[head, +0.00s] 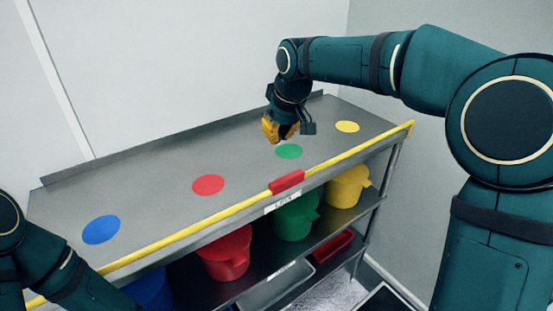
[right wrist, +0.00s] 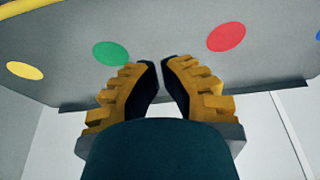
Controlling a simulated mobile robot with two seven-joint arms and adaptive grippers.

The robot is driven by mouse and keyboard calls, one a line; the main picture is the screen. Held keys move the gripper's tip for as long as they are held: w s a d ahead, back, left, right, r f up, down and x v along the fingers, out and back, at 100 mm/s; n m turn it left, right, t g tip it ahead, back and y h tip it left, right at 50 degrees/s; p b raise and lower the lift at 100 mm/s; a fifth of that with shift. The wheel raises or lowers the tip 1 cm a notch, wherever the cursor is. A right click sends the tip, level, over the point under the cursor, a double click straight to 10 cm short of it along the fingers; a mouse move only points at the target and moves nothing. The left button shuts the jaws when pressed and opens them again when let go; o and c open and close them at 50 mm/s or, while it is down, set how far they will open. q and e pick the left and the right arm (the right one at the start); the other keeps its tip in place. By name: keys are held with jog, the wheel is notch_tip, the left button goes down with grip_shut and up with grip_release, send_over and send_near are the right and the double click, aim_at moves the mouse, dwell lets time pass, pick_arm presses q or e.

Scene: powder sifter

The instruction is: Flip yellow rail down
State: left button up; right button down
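The yellow rail (head: 225,213) runs along the front edge of the grey shelf top, with a red grip (head: 287,182) around its middle. It stands at about the level of the top surface. A short yellow piece of the rail (right wrist: 14,8) shows at the top left of the right wrist view. My right gripper (head: 279,136) is above the shelf top near the green disc, behind the rail and apart from it. In the right wrist view its fingers (right wrist: 161,66) have a narrow, empty gap between them. My left arm shows at the lower left, but its gripper is out of view.
Blue (head: 101,229), red (head: 208,184), green (head: 289,151) and yellow (head: 347,126) discs mark the otherwise clear shelf top. Below stand red (head: 226,254), green (head: 297,217) and yellow (head: 345,187) containers and a partly hidden blue one (head: 150,290). A wall is behind.

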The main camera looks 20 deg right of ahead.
jog(key=x, duration=0.9)
jog(key=shift+s+a+f+b, duration=0.15)
jog(key=shift+s+f+b, duration=0.05)
jog(key=shift+f+b, duration=0.15)
jog(key=shift+s+d, duration=0.35)
jog(key=shift+s, duration=0.55)
jog(key=shift+s+d, duration=0.35)
jog(key=shift+s, duration=0.55)
